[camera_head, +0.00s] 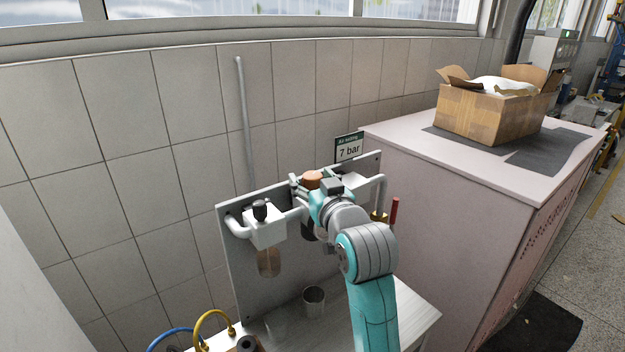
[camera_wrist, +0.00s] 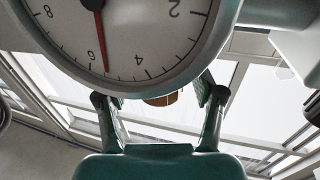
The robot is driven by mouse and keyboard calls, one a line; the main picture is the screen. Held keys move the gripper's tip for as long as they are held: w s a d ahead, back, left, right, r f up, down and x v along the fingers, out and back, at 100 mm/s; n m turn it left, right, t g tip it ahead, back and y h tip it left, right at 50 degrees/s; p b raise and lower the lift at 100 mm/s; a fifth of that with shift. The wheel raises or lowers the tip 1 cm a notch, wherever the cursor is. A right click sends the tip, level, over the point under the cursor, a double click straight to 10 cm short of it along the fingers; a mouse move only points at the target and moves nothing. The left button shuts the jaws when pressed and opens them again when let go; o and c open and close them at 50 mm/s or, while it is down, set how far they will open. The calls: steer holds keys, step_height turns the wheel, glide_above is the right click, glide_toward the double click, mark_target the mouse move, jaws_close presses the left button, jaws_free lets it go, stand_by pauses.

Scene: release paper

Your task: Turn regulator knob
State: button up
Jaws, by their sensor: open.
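An orange-brown knob (camera_head: 312,177) stands on top of the regulator assembly on the grey panel (camera_head: 232,270), at my gripper (camera_head: 322,190). In the wrist view the knob (camera_wrist: 160,98) shows between the two spread fingers of my gripper (camera_wrist: 158,92), partly hidden behind the gauge rim. I see no finger clearly touching it. The round pressure gauge (camera_wrist: 140,38) fills the top of that view, its red needle pointing between 4 and 6. My wrist hides much of the regulator in the head view.
A white block with a black knob (camera_head: 260,210) sits left on the panel's pipe. A "7 bar" sign (camera_head: 349,147) stands behind. A red-handled valve (camera_head: 394,211) is right. A metal cup (camera_head: 314,300) stands below. A pink cabinet (camera_head: 450,215) carries a cardboard box (camera_head: 484,117).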

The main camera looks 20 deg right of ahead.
steer(key=c, duration=1.2)
steer(key=shift+o, duration=0.2)
steer(key=shift+m+h, duration=0.3)
steer(key=shift+h, duration=0.2)
steer(key=m+h, duration=0.3)
steer(key=h, duration=0.1)
steer(key=shift+a+g+h, duration=0.1)
steer(key=shift+g+h, duration=0.2)
steer(key=shift+m+g+h, duration=0.65)
steer(key=shift+m+h, duration=0.3)
steer(key=shift+h, duration=0.4)
steer(key=shift+m+g+h, duration=0.65)
steer(key=shift+m+h, duration=0.3)
steer(key=shift+h, duration=0.4)
steer(key=o, duration=1.2)
steer(key=shift+c, duration=0.2)
